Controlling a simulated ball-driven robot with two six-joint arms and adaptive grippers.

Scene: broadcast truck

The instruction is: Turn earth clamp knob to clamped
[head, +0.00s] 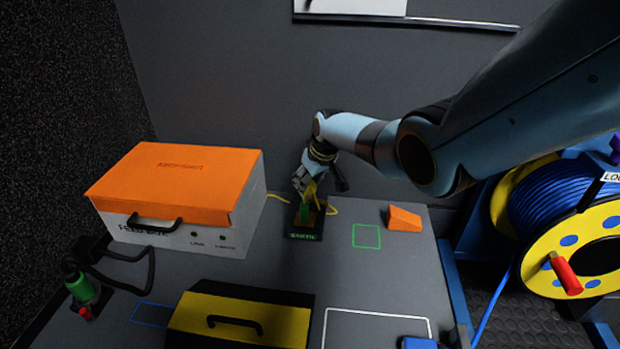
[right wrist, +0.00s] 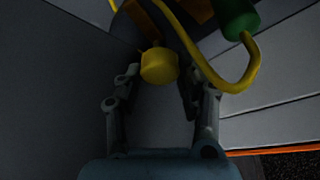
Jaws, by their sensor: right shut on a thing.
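The earth clamp stands at the back of the worktop, on a dark base (head: 304,237) with a small green label. It has a green part (head: 304,203) and a yellow cable (head: 333,211). The yellow knob (right wrist: 158,65) shows in the right wrist view between the two fingers of my right gripper (right wrist: 158,85), which is shut on it. In the head view my right gripper (head: 304,184) reaches down onto the clamp from above and hides most of the knob. The knob's setting cannot be read. My left gripper is not in view.
An orange-lidded white case (head: 240,205) stands left of the clamp. A yellow and black box (head: 290,322) is in front. An orange wedge (head: 404,219) sits right, beside a green outlined square (head: 366,237). A blue cable reel (head: 545,235) stands far right. A green-and-red connector (head: 82,290) is front left.

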